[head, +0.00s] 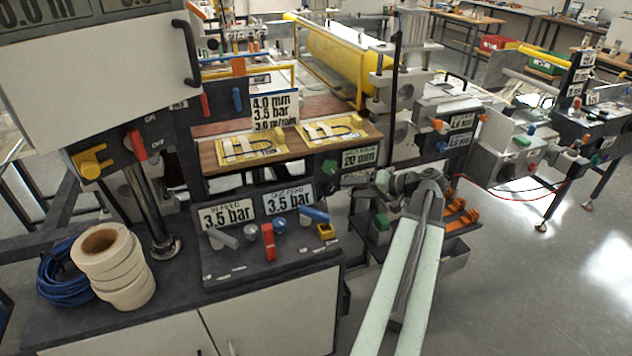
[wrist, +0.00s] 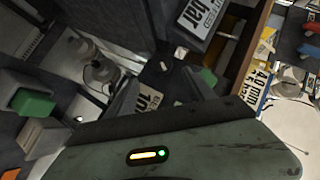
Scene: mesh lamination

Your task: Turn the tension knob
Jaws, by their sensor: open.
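No label that I can read says tension, so I cannot tell which knob is the tension knob. My gripper (head: 396,182) is at the end of my outstretched arm in the head view, in front of a dark panel with a 20 mm display (head: 359,158). In the wrist view my gripper (wrist: 162,92) is open, its two dark fingers apart. Between and beyond them show a dark panel with a partly hidden white label (wrist: 150,98) and a small pale knob (wrist: 180,52). A green knob (wrist: 208,77) shows by the right finger. I see nothing held.
A green knob (head: 329,166) sits left of the 20 mm display. A console with 3.5 bar displays (head: 227,216), a red lever (head: 268,241) and a blue lever (head: 314,214) stands to the left. Orange clamps (head: 460,215) are right of my arm. Open floor (head: 540,290) lies at the right.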

